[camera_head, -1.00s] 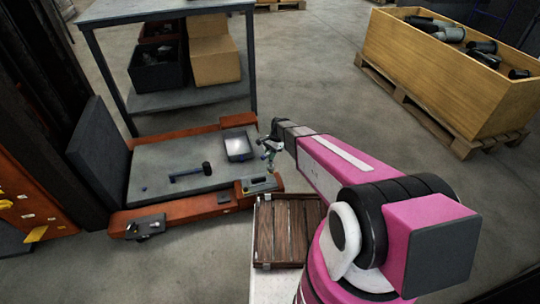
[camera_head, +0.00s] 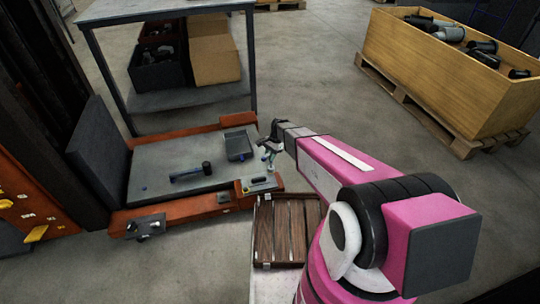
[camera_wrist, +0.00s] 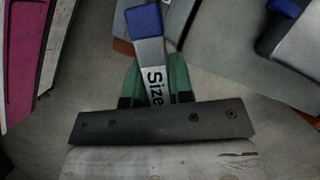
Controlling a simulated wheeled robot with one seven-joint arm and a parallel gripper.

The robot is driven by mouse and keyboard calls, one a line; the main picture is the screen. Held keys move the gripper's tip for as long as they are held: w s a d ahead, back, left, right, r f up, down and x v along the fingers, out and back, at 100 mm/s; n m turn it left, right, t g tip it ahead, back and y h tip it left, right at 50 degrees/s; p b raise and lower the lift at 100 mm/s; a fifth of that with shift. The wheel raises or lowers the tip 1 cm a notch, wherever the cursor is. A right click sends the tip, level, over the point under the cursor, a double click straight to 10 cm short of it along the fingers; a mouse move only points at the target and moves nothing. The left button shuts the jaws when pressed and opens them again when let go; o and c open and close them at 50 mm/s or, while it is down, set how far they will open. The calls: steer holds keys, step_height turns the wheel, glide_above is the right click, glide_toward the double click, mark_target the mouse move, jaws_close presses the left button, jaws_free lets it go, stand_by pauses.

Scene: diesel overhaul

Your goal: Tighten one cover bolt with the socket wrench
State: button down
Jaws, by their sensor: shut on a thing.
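My gripper (camera_head: 268,149) is above the right end of the orange-framed bench. In the wrist view its green fingers (camera_wrist: 155,82) are shut on a silver handle marked "Size" with a blue end (camera_wrist: 144,20). This looks like the socket wrench (camera_wrist: 151,60); its far end is hidden behind the gripper. In the head view the held tool shows only as a small shape below the jaws. No cover bolt can be clearly made out. A small blue piece (camera_head: 145,188) lies at the left of the bench top; I cannot tell what it is.
A dark hammer-like tool (camera_head: 188,173) and a grey tray (camera_head: 238,142) are on the bench top (camera_head: 160,160). A small case (camera_head: 258,183) sits at the front right corner. A slatted wooden crate (camera_head: 282,235) stands in front.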

steer(key=shift+f, duration=0.2)
steer(key=m+t, duration=0.1)
steer(key=m, duration=0.1)
steer(key=m+y, duration=0.1)
steer(key=m, duration=0.1)
steer(key=shift+r+m+t, duration=0.1)
steer(key=shift+m+t, duration=0.3)
steer(key=m+t, duration=0.1)
steer(key=m, duration=0.2)
steer(key=m+t, duration=0.1)
steer(key=m, duration=0.2)
steer(key=shift+w+d, duration=0.1)
steer(key=shift+w, duration=0.1)
steer(key=m, duration=0.2)
steer(key=m+t, duration=0.1)
steer(key=m, duration=0.1)
steer(key=m+t, duration=0.1)
steer(key=m, duration=0.1)
steer(key=shift+w+h, duration=0.25)
steer(key=shift+h, duration=0.15)
steer(key=m+t+h, duration=0.1)
steer(key=m, duration=0.5)
steer(key=shift+w+t+h, duration=0.2)
steer(key=shift+t+h, duration=0.2)
